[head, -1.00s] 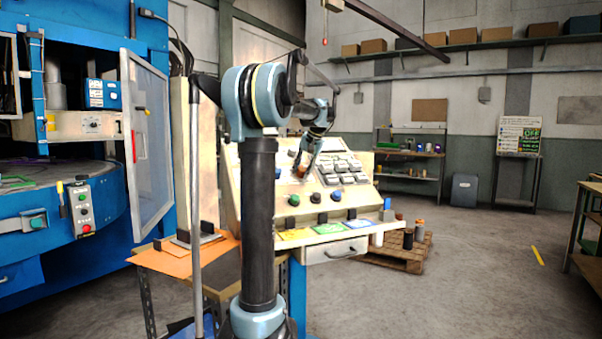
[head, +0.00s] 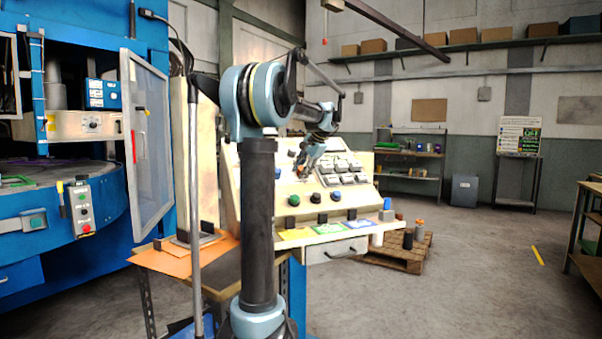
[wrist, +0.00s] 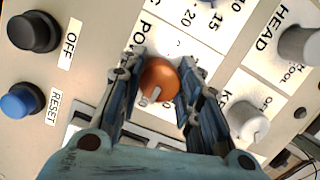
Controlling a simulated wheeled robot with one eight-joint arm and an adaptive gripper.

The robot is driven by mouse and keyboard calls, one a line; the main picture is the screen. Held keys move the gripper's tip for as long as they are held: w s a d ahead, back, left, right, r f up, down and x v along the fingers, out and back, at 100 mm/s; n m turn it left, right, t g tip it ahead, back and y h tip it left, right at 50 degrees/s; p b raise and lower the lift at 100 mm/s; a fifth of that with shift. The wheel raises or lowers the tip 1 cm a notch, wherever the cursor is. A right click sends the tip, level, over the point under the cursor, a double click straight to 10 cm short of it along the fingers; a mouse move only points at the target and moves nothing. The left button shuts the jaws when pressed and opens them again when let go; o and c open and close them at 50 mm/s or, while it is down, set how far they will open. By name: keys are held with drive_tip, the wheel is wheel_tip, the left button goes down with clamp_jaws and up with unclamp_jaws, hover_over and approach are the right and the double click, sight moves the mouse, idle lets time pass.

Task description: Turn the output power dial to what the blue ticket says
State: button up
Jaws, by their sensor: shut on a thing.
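The copper-orange dial (wrist: 158,84) sits on the cream control panel in the wrist view. A label beside it starts with "PO"; the rest is hidden. My gripper (wrist: 161,72) has one finger on each side of the dial and is shut on it. In the head view my gripper (head: 304,170) is at the panel's upper face, left of the grey keys. The blue ticket (head: 358,223) lies on the ledge at the panel's front, right of a green ticket (head: 328,228) and a yellow ticket (head: 297,234). Its writing is too small to read.
A grey knob (wrist: 249,122) is close right of my fingers, and another grey knob (wrist: 300,45) is farther right. A black OFF button (wrist: 34,32) and a blue RESET button (wrist: 21,100) are at left. An open machine door (head: 148,140) stands left of the panel.

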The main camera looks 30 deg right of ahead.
idle(0.3)
drive_tip(key=o, duration=1)
drive_tip(key=shift+o, duration=0.2)
drive_tip(key=v, duration=1.1)
drive_tip(key=shift+r, duration=0.4)
drive_tip(key=shift+s, duration=0.1)
